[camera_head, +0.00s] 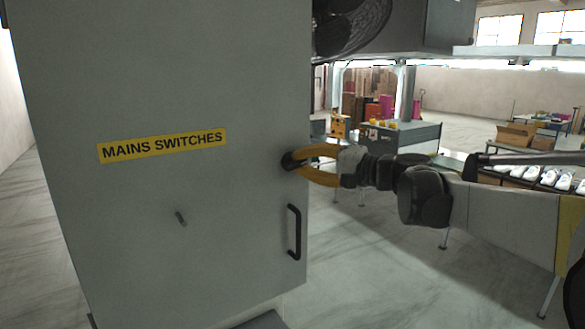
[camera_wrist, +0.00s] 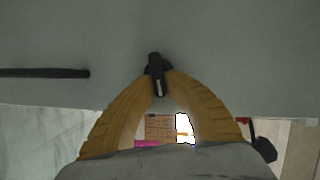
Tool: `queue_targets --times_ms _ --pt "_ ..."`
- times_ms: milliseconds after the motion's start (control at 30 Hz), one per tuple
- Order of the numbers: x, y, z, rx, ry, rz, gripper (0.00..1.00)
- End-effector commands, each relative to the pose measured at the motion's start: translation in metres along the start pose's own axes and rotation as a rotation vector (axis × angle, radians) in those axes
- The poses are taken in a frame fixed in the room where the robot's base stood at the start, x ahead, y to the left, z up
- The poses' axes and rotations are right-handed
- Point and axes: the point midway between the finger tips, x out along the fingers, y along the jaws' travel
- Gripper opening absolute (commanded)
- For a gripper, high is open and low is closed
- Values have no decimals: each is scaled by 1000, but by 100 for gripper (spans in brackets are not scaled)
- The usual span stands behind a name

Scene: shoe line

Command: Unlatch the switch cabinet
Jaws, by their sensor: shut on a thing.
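The grey switch cabinet (camera_head: 150,70) fills the left of the head view, with a yellow "MAINS SWITCHES" label (camera_head: 162,146) on its closed door. My gripper (camera_head: 296,161) is at the door's right edge, above the black bar handle (camera_head: 294,232). Its yellow fingers are shut on a small black latch, whose body shows between the fingertips in the wrist view (camera_wrist: 157,74). My gripper also shows there (camera_wrist: 160,80). The fingertips partly hide the latch. The bar handle lies to the left in the wrist view (camera_wrist: 45,73), apart from the fingers.
A small dark fitting (camera_head: 181,218) sits lower on the door. A black fan (camera_head: 350,22) is beside the cabinet top. A line with white shoes (camera_head: 530,174) runs behind my arm at the right. The floor (camera_head: 350,270) in front of the cabinet's right side is clear.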

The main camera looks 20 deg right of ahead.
Motion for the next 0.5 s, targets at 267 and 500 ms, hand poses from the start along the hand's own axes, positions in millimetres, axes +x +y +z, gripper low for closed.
queue_targets --times_ms 267,500 --pt "0 3 0 138 1 -58 0" --pt "0 3 0 192 1 -80 0"
